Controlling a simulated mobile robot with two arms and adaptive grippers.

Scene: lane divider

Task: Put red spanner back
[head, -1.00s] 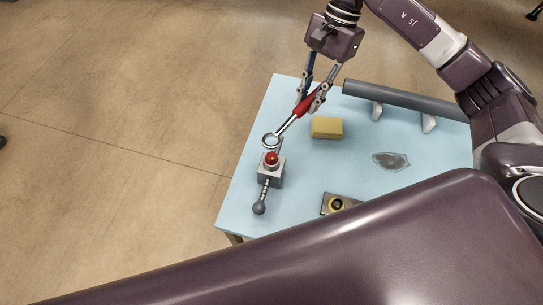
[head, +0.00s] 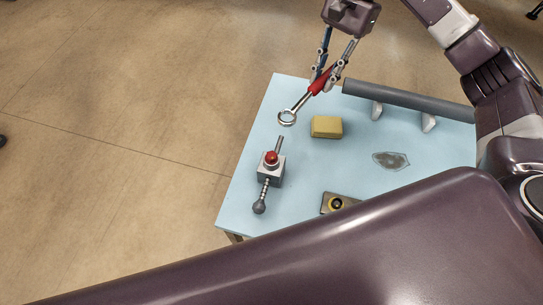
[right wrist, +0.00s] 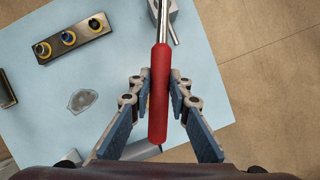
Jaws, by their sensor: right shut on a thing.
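My right gripper (head: 327,82) is shut on the red handle of the spanner (head: 320,82) and holds it tilted above the far edge of the table. The spanner's silver ring end (head: 287,117) points down and left in the head view, apart from the grey block with the red knob. In the right wrist view, the red handle (right wrist: 159,95) lies between the fingers (right wrist: 160,90), and the silver shaft runs up past the top edge. My left gripper is not in view.
The light blue table (head: 300,185) bears a grey block with a red knob (head: 271,160) and a ball-ended lever, a yellow block (head: 327,127), a grey pipe (head: 405,97) on white supports, a grey patch (head: 391,161) and a button box (head: 338,203).

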